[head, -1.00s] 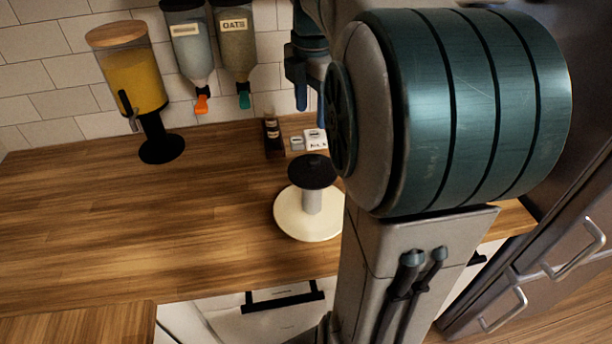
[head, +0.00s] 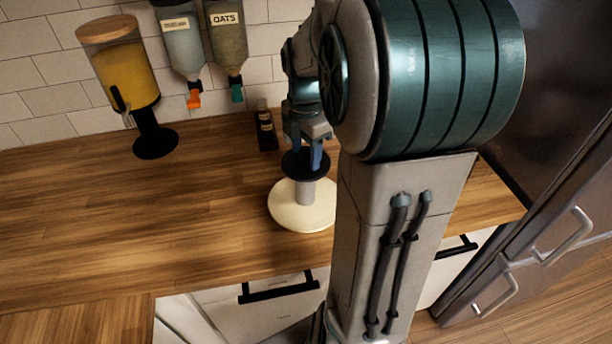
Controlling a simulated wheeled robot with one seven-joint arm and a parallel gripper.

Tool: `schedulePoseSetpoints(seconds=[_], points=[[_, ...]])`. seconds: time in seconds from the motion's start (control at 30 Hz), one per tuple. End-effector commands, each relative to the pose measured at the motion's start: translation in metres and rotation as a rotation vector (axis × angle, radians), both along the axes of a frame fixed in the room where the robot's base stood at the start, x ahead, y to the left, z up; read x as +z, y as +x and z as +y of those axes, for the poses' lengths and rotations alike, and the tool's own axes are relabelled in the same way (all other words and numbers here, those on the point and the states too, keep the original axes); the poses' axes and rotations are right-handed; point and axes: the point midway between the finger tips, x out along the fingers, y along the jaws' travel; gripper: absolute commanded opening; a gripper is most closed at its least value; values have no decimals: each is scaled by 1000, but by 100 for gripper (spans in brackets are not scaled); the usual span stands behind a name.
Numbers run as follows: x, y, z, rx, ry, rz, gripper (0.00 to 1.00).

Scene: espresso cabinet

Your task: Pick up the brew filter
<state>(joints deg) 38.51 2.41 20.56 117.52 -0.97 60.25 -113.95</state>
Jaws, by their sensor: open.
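A piece with a black disc top (head: 305,164), a grey stem (head: 305,190) and a wide cream round base (head: 290,212) stands upright on the wooden counter. I cannot tell for sure whether the brew filter is this piece or part of it. My gripper (head: 303,150) points down at the black disc, with its blue fingers open. One finger overlaps the disc in the picture; I cannot tell whether it touches. My own arm hides the right side of the cream base.
A small dark bottle (head: 265,128) stands left of my gripper near the wall. A yellow-filled dispenser (head: 122,65) stands at the back left, with two wall dispensers (head: 183,40) (head: 226,45) beside it. The left counter (head: 120,220) is clear. A fridge (head: 550,130) stands at the right.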

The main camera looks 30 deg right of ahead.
Motion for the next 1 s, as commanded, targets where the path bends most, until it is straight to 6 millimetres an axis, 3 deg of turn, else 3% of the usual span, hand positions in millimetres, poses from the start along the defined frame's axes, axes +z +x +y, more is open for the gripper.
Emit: schedulePoseSetpoints(seconds=[0.17, 0.3, 0.37, 0.77, 1.0], points=[[0, 0, 0, 0, 0, 0, 52], [0, 0, 0, 0, 0, 0, 13], [0, 0, 0, 0, 0, 0, 0], [6, 1, 0, 0, -2, -2, 0], [39, 1, 0, 0, -3, -5, 0]])
